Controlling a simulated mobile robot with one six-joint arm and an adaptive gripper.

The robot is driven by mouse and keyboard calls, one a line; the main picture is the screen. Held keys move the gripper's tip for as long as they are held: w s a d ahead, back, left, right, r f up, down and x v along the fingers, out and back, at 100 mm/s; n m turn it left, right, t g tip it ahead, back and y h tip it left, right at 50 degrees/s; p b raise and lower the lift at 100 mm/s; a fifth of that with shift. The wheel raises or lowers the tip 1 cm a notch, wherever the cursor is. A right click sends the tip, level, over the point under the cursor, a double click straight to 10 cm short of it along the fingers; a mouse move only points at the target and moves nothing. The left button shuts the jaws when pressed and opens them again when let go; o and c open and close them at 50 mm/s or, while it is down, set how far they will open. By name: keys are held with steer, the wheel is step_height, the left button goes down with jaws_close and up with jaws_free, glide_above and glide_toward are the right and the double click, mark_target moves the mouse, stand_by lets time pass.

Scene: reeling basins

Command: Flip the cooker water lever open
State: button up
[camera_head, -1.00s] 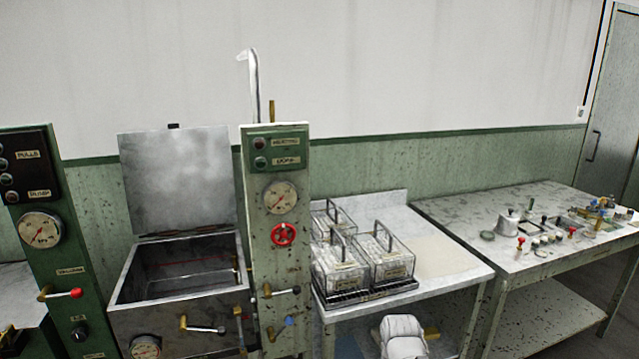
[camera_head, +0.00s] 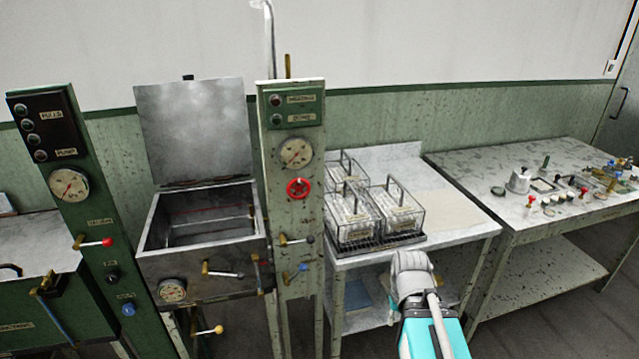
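The cooker (camera_head: 200,220) is an open grey metal basin with its lid (camera_head: 195,130) raised at the back. The labels are too small to tell which one is the water lever. My arm shows at the bottom right of centre, apart from the levers; my gripper's fingers are not seen.
A red valve wheel (camera_head: 298,188) and a gauge (camera_head: 296,152) sit above the levers. A left column (camera_head: 75,215) has a red-knobbed lever (camera_head: 95,243). Wire baskets (camera_head: 355,212) stand on the table right of the column.

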steer(key=o, duration=0.4)
steer(key=shift+w+a+f, duration=0.1)
steer(key=shift+a+f, duration=0.1)
steer(key=shift+f, duration=0.05)
steer(key=shift+o, duration=0.4)
steer(key=w+a+f+m+t+y+b, duration=0.1)
steer(key=w+a+f+m+y+b, duration=0.1)
steer(key=a+f+b, duration=0.2)
steer(key=shift+w+b, duration=0.25)
steer(key=shift+b, duration=0.25)
steer(key=m+t+y+b, duration=1.1)
steer(key=m+t+b, duration=0.1)
steer(key=m+b, duration=1.15)
glide_toward(303, 267)
steer(key=w+d+v, duration=0.1)
steer(key=v, duration=0.2)
steer(key=shift+s+a+f, duration=0.15)
steer(key=shift+s+f, duration=0.15)
steer(key=shift+f, duration=0.1)
steer(key=x, duration=1.3)
steer(key=shift+w+a+f, duration=0.2)
steer(key=shift+a, duration=0.15)
